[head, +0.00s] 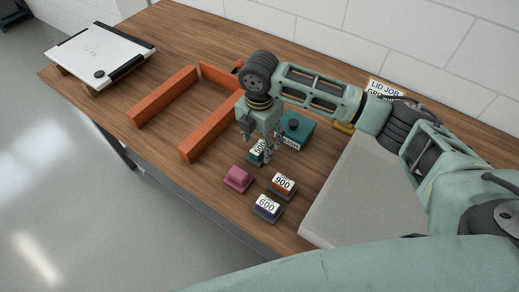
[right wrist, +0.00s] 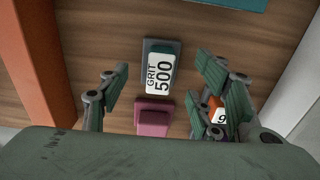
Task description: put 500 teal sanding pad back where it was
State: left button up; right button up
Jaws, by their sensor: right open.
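The teal sanding pad labelled 500 (head: 256,154) lies on the wooden bench, partly hidden by my right gripper in the head view. In the right wrist view the 500 pad (right wrist: 160,72) lies flat, its label reading "GRIT 500". My right gripper (head: 267,147) points down over the pad, open and empty. In the right wrist view its fingers (right wrist: 165,88) are spread wide, with the pad lying between and beyond them, apart from both. My left gripper is not in view.
Close by are a pink block (head: 238,178), a 900 pad (head: 283,185), a 600 pad (head: 266,208) and a teal box (head: 299,127). An orange frame (head: 205,135) stands left, a grey slab (head: 350,190) right. A white board (head: 100,55) lies far left.

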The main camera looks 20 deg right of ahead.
aim_at(259, 147)
notch_tip(259, 147, up, 8)
jog(key=b, duration=0.1)
jog(key=shift+f, duration=0.2)
dwell(0.4)
